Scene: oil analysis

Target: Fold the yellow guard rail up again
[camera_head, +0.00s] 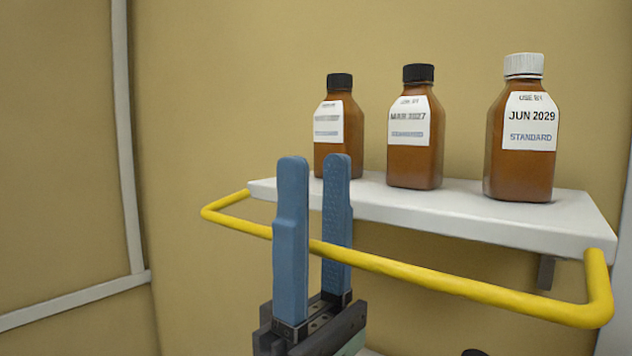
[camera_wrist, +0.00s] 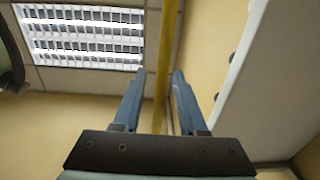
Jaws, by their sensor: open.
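The yellow guard rail (camera_head: 430,281) is a U-shaped bar joined to both ends of the white shelf (camera_head: 450,212). It is lowered, its long bar out in front of and a little below the shelf edge. My gripper (camera_head: 315,159) points up in front of the shelf's left half, its blue fingers apart. In the wrist view, the rail (camera_wrist: 166,60) runs between the fingers of my gripper (camera_wrist: 157,73). The fingers are not closed on it. Whether either finger touches the rail cannot be told.
Brown bottles with a black cap (camera_head: 338,135), another black cap (camera_head: 415,135) and a white cap (camera_head: 524,135) stand upright on the shelf. A tan wall is close behind. Space to the left of the shelf is clear. A ceiling light (camera_wrist: 85,35) shows overhead.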

